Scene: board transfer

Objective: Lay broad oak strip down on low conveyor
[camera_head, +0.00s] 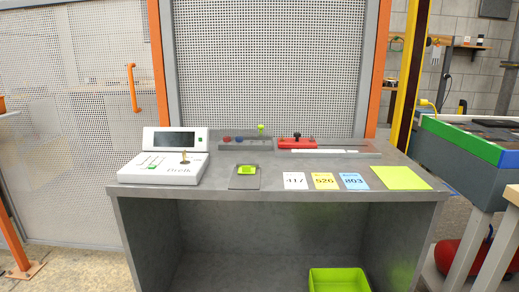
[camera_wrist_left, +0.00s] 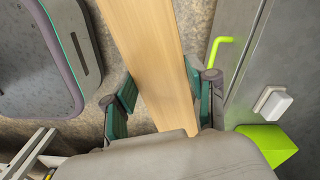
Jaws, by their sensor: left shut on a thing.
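In the left wrist view a broad pale wooden strip (camera_wrist_left: 146,45), the oak strip, runs from the top edge down between the fingers of my left gripper (camera_wrist_left: 160,82). The gripper is shut on it, one dark green finger along each side. The strip's far end is cut off by the picture edge, and its near end is hidden behind the gripper body. Neither gripper shows in the head view, and my right gripper is in no view. I cannot clearly make out a low conveyor in either view.
In the head view a grey desk (camera_head: 215,212) carries a white control panel (camera_head: 150,174), cards and small tools. A bright green bin (camera_head: 338,280) sits low beneath it. A grey unit with a green and blue rim (camera_head: 462,140) stands at right. Mesh fencing (camera_head: 265,70) closes the back.

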